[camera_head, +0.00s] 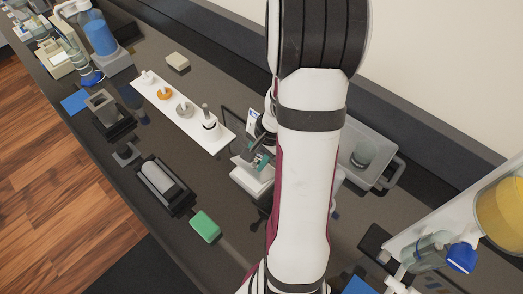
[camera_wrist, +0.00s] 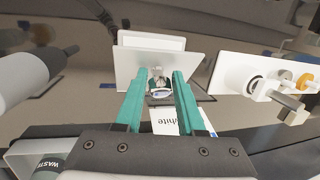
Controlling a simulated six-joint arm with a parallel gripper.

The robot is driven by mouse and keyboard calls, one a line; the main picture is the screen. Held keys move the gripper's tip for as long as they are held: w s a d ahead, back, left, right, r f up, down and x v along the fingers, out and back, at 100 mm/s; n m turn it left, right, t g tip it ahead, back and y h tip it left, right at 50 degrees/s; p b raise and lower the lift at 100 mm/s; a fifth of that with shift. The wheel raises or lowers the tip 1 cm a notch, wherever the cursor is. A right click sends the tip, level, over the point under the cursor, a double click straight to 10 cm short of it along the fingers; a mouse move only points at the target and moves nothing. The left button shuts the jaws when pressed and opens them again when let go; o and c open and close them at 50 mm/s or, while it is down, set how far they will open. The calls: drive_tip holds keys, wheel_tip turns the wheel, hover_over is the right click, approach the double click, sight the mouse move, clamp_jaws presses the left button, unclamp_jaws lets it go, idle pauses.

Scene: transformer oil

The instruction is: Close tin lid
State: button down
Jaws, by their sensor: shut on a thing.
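A pale tin (camera_head: 250,182) sits on the dark bench beside my arm in the head view. In the wrist view a pale flat panel (camera_wrist: 190,66), which looks like the tin lid, stands tilted in front of my gripper (camera_wrist: 160,77). A white box-like part (camera_wrist: 150,40) shows behind it, probably the tin. My teal fingers are shut on a small part at the lid's middle, mostly hidden between the tips. My gripper also shows in the head view (camera_head: 260,160), close above the tin. I cannot tell how far the lid is from the tin's rim.
A white strip (camera_head: 150,96) with several small knobbed items lies behind and left of the tin. A clear tray (camera_head: 385,172) holding a jar is right of my arm. A green block (camera_head: 205,226) and a dark holder (camera_head: 165,184) are at front left. A label reading "White" (camera_wrist: 172,121) shows below my fingers.

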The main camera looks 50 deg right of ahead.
sight(249, 171)
drive_tip(key=shift+a+f, duration=0.75)
drive_tip(key=shift+a, duration=0.3)
drive_tip(key=shift+a+f, duration=0.3)
drive_tip(key=shift+f, duration=0.25)
